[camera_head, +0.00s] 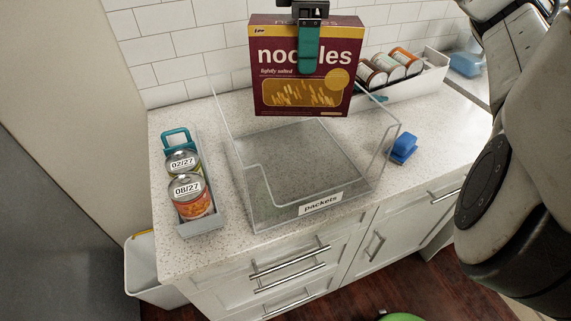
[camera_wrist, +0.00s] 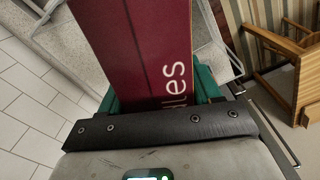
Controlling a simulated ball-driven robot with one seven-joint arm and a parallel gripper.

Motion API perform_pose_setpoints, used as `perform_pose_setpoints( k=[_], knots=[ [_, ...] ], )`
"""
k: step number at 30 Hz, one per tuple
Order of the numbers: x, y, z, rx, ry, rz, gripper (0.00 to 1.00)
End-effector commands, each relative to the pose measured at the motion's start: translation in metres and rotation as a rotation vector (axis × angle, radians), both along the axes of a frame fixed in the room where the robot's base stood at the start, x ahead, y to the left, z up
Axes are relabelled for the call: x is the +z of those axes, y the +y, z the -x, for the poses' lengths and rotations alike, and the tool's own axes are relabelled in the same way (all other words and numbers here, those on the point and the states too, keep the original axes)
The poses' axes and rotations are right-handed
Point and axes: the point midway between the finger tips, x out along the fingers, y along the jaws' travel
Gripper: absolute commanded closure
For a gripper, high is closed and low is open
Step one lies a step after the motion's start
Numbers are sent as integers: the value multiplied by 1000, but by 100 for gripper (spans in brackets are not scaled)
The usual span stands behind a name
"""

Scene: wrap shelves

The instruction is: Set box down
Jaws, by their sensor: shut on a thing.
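The noodles box (camera_head: 283,93) is maroon with a yellow picture panel and the word "noodles" on its front. It is upright in the head view, at the back of the clear bin labelled "packets". My gripper (camera_head: 309,62) is shut on the box from above, with a teal finger across its front. In the wrist view the box (camera_wrist: 140,45) fills the space between the teal fingers. The clear packets bin (camera_head: 321,206) stands on the counter, and its visible floor is empty. I cannot tell whether the box's lower edge is inside the bin or behind its back wall.
A narrow grey tray (camera_head: 203,225) with dated cans (camera_head: 190,201) is left of the bin. A white rack of cans (camera_head: 432,75) is at the back right. A white tiled wall (camera_head: 190,45) closes the back.

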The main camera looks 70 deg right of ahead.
Motion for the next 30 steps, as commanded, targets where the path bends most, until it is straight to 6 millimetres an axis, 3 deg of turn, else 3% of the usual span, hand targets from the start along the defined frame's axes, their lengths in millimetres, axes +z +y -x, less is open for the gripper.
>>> perform_pose_setpoints(
  k=[1, 9, 30],
  knots=[
    [-13, 0, 0, 0, 0, 0, 82],
    [-58, 0, 0, -1, 0, 0, 82],
    [-146, 0, 0, 1, -1, 0, 82]
  ],
)
